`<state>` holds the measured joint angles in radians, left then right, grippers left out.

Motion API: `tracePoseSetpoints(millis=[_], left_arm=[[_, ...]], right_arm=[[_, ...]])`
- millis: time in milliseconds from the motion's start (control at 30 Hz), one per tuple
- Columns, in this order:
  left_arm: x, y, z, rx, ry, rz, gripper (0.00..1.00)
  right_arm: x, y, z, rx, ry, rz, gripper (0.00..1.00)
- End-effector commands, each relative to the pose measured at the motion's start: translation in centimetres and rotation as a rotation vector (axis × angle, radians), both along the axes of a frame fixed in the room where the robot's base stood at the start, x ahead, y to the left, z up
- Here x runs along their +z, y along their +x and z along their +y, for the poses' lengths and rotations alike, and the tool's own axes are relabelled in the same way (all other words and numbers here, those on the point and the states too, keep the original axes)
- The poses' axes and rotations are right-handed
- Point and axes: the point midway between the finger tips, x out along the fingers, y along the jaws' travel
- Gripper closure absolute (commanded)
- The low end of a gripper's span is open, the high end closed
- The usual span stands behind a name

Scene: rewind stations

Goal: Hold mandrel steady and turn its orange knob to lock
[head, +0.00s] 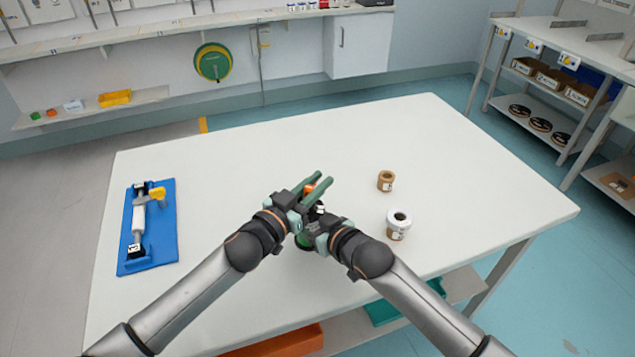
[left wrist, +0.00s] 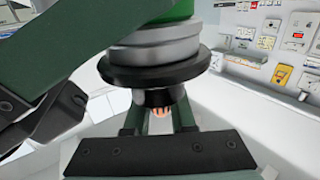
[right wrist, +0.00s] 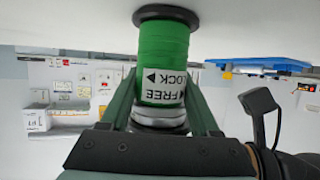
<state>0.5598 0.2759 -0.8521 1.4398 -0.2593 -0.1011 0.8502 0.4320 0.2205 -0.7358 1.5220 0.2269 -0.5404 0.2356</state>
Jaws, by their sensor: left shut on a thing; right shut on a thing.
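The mandrel (head: 303,241) stands on the white table's near part, mostly hidden behind my grippers in the head view. The right wrist view shows its green body (right wrist: 163,55) with a label reading LOCK and FREE, a black flange and a silver collar. My right gripper (right wrist: 160,95) is shut on the mandrel, a finger on each side near the collar. Its orange knob (head: 309,187) shows between the green fingers of my left gripper (head: 319,181), which is shut on it. The left wrist view shows a bit of the knob (left wrist: 164,112) below the black disc. Where the knob points is unclear.
A blue board (head: 167,235) with a roller and yellow handle lies at the table's left. A brown roll (head: 386,181) and a white roll (head: 397,226) stand right of my grippers. The table's back and right areas (head: 460,150) are clear. Shelves line the right wall.

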Motion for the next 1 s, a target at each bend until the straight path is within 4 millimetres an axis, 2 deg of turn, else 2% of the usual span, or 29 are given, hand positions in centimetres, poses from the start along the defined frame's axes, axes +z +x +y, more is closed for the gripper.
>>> tracePoseSetpoints(millis=[300,633,667,900,1000], left_arm=[[0.09,0.17,0.11,0.122,-0.004,0.001,1.0],[0.09,0.24,0.25,0.132,-0.001,-0.001,1.0],[0.09,0.24,0.25,0.132,-0.001,-0.001,0.74],[0.05,0.27,0.29,0.133,0.0,0.0,0.47],[0.04,0.27,0.31,0.133,0.001,0.001,0.46]], right_arm=[[0.28,0.04,0.1,0.001,0.005,-0.004,1.0],[0.25,0.06,0.09,0.001,0.004,-0.004,1.0],[0.25,0.06,0.09,0.001,0.004,-0.004,1.0],[0.27,0.06,0.07,0.001,0.004,-0.005,1.0],[0.28,0.07,0.07,0.001,0.004,-0.005,1.0]])
